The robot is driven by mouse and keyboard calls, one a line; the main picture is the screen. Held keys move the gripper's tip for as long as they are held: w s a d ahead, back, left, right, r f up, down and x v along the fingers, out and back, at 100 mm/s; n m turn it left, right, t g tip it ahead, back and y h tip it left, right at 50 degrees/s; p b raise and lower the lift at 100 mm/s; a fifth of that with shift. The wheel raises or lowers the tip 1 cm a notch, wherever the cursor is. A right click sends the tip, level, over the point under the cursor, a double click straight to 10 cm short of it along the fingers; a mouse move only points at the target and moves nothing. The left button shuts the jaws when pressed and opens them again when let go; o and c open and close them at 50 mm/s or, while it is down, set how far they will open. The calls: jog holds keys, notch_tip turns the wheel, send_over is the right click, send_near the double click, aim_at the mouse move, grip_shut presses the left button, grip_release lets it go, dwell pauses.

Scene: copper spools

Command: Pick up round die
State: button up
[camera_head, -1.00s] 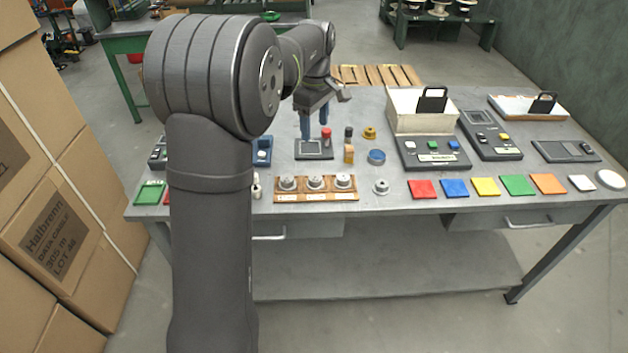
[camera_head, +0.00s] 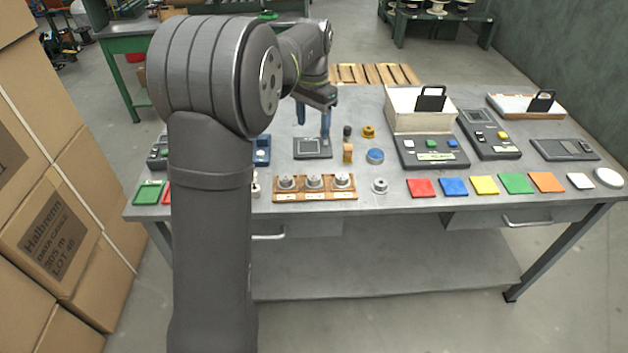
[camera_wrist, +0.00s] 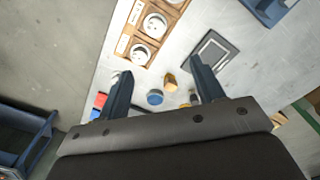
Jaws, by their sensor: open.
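Several round metal pieces could be the round die; their hole shapes are too small to tell. Some sit in a wooden rack (camera_head: 315,194) at the front of the table, and a loose metal piece (camera_head: 380,186) stands just right of it. Part of the rack (camera_wrist: 124,45) shows at the top of the wrist view, with round metal faces (camera_wrist: 155,23). My gripper (camera_head: 314,130) is open and empty, above the table behind the rack.
A blue round tin (camera_head: 375,156), a wooden-handled piece (camera_head: 348,153) and a brass piece (camera_head: 368,132) stand near my gripper. A dark square pad (camera_head: 313,148) lies below it. Coloured tiles (camera_head: 454,187) line the front right; control boxes (camera_head: 430,152) stand behind them.

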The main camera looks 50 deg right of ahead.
send_over(314, 176)
jog(key=f, duration=1.1)
jog(key=shift+w+d+f, duration=0.2)
jog(key=shift+w+f, duration=0.15)
jog(key=f, duration=0.4)
jog(key=shift+s+a+f, duration=0.25)
jog(key=shift+s, duration=0.15)
jog(key=shift+f, duration=0.55)
jog(key=c, duration=1.3)
jog(key=shift+o, duration=0.2)
jog(key=shift+r, duration=0.1)
